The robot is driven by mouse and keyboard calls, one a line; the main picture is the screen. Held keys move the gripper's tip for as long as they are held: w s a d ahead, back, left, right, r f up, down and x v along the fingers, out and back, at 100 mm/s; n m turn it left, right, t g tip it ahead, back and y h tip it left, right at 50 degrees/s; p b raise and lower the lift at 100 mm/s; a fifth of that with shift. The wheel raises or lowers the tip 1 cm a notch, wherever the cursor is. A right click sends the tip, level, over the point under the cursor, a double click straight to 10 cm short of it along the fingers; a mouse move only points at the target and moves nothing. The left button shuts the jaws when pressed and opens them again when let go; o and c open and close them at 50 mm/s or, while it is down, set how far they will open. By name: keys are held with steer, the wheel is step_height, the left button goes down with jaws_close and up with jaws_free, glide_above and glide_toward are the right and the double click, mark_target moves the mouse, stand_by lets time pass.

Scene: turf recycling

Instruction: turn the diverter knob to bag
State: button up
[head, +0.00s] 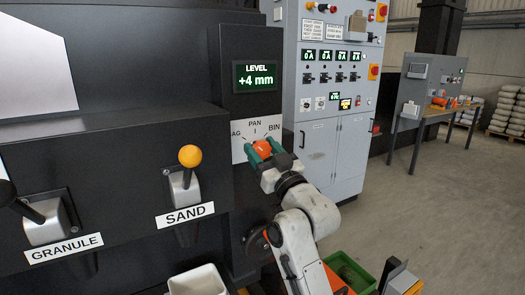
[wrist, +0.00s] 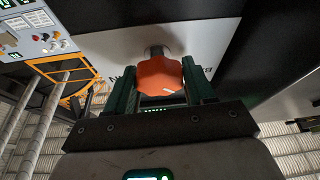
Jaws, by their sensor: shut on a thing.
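The diverter knob (head: 262,150) is orange and sits on a white dial plate (head: 240,131) marked PAN and BIN, with the left label partly cut to "AG". My gripper (head: 263,153) is at the knob, with its green fingers on either side of it. In the wrist view the orange knob (wrist: 159,76) is between the two green fingers of my gripper (wrist: 160,85), and a short white mark shows on its lower right face. The fingers are shut on the knob. In the head view my gripper hides part of the knob, and I cannot tell where it points.
A display (head: 255,77) above the dial reads LEVEL +4 mm. To the left are the yellow-balled SAND lever (head: 188,165) and the dark GRANULE lever (head: 40,215). A grey control cabinet (head: 335,110) stands behind. A green crate (head: 350,270) and a white bin (head: 197,282) are below.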

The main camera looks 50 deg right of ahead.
steer(key=shift+f+n+y+b, duration=0.1)
steer(key=shift+n+y+b, duration=0.3)
steer(key=shift+n+b, duration=0.6)
steer(key=shift+b, duration=0.05)
steer(key=shift+r, duration=0.2)
steer(key=o, duration=1)
steer(key=shift+c, duration=0.2)
steer(key=b+v, duration=0.3)
steer(key=v, duration=0.8)
steer(key=shift+w+f, duration=0.1)
